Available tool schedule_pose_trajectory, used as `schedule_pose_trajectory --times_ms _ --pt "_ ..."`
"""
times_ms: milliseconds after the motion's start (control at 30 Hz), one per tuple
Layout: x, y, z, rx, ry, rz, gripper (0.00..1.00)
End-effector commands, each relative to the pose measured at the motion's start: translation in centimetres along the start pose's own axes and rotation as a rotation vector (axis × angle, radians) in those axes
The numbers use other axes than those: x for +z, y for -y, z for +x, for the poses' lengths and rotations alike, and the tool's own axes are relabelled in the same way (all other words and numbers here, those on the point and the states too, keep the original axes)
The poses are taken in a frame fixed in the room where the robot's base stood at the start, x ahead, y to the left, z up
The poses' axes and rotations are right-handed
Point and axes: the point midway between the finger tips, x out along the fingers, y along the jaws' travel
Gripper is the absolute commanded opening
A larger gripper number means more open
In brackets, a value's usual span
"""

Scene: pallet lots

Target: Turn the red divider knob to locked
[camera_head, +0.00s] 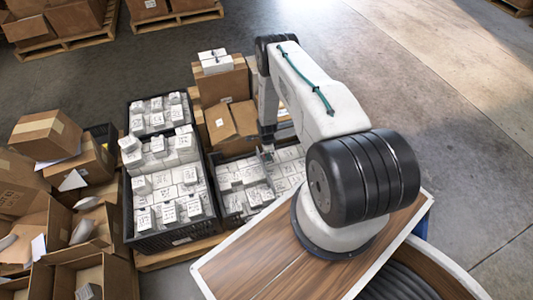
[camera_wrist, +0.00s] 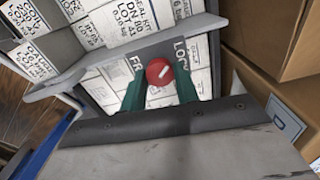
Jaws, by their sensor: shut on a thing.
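The red divider knob (camera_wrist: 159,72) shows in the wrist view on a dark plate (camera_wrist: 178,48) at the grey divider (camera_wrist: 105,72). Lettering starting "FR" is left of the knob and "LOC" is right; my fingers cover the rest. The knob's white mark is slanted, along a line from lower left to upper right. My gripper (camera_wrist: 160,88) has its green fingers on both sides of the knob, shut on it. In the head view my gripper (camera_head: 268,151) is low over a crate of white boxes; the knob is too small to tell there.
White labelled boxes (camera_wrist: 100,25) fill the crate around the divider. Cardboard boxes (camera_wrist: 285,90) stand close on the right in the wrist view.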

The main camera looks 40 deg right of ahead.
Motion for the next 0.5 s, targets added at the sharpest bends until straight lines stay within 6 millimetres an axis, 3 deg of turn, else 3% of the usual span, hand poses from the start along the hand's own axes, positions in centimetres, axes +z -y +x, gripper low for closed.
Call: schedule_pose_trajectory --times_ms 500 --pt "0.01 0.07 -0.04 -0.001 0.0 0.068 0.08"
